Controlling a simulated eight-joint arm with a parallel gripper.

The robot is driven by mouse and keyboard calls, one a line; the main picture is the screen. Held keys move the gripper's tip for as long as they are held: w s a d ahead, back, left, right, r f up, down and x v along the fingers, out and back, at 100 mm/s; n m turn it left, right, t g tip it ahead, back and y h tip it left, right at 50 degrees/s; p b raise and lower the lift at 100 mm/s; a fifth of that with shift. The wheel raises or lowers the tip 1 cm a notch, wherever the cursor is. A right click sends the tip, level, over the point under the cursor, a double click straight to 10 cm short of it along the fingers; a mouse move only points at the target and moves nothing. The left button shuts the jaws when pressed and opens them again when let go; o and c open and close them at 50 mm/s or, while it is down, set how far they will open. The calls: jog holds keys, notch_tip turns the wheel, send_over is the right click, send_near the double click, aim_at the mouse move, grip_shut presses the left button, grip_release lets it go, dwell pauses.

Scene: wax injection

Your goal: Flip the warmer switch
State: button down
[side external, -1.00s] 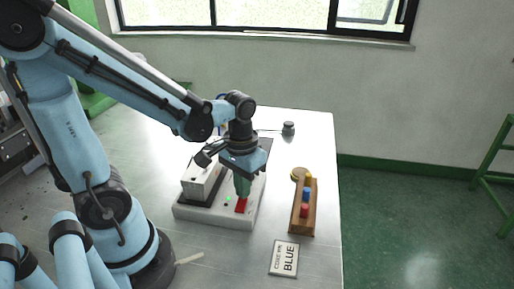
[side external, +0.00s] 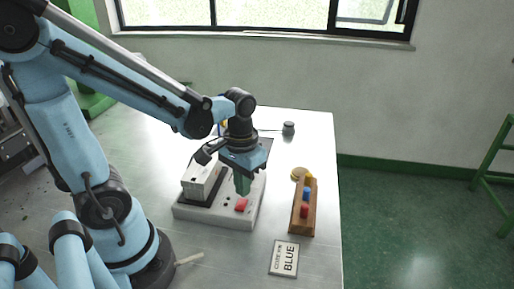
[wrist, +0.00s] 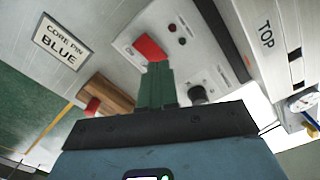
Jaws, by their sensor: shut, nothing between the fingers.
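The warmer is a pale box (side external: 215,215) on the metal table, with a red rocker switch (side external: 241,204) on its top panel. The switch also shows in the wrist view (wrist: 150,47), just beyond my fingertips. Two small indicators sit beside it, a red one (wrist: 172,28) and a dark green one (wrist: 181,41); neither looks brightly lit. My gripper (side external: 243,190) points down with its green fingers shut and empty, close above and behind the switch. In the wrist view the fingertips (wrist: 157,70) overlap the switch's near edge; I cannot tell whether they touch it.
A white block marked TOP (wrist: 268,35) stands on the warmer beside my gripper. A black knob (wrist: 197,95) is on the panel. A wooden rack (side external: 296,222) with red and blue pegs and a sign reading CORE PIN BLUE (side external: 284,258) are to the right.

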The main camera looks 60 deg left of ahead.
aim_at(244, 199)
jog(key=shift+r, duration=2.8)
jog(key=w+m+t, duration=0.1)
jog(key=t, duration=0.1)
jog(key=d+r+m+t, duration=0.1)
jog(key=t, duration=0.1)
jog(key=w+d+r+m+t, duration=0.1)
jog(key=t, duration=0.2)
jog(key=shift+w+r, duration=0.1)
jog(key=shift+w, duration=0.25)
jog(key=c, duration=1.8)
grip_release()
jog(key=shift+c, duration=0.2)
